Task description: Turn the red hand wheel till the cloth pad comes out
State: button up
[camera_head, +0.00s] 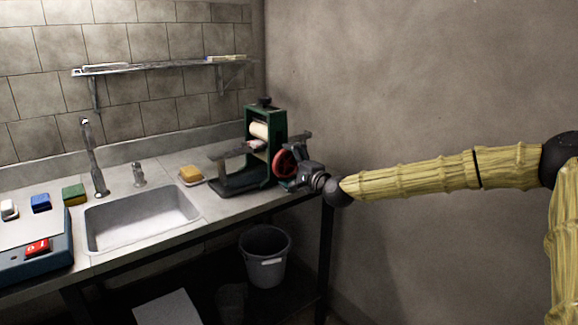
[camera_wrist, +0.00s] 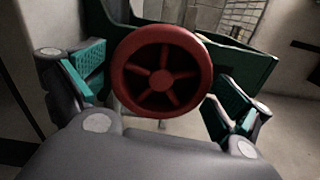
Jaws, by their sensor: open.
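The red hand wheel (camera_head: 283,164) is on the right side of a green wringer (camera_head: 250,119) with pale rollers (camera_head: 260,129). In the wrist view the wheel (camera_wrist: 161,80) faces me, with its spokes and hub clear. My gripper (camera_wrist: 156,90) is open, one finger on each side of the wheel; I cannot tell whether either touches the rim. In the head view my gripper (camera_head: 298,160) is at the wheel and partly covers it. A small pale pinkish piece (camera_head: 257,146) shows below the roller; I cannot tell whether it is the cloth pad.
The wringer stands at the counter's right end, near the wall. To its left are a yellow sponge (camera_head: 191,173), a sink (camera_head: 142,222), a tap (camera_head: 94,158) and coloured blocks (camera_head: 74,194). A shelf (camera_head: 160,66) hangs above. A bucket (camera_head: 265,262) stands below the counter.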

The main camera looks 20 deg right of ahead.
jog(key=v, duration=1.2)
dwell(0.3)
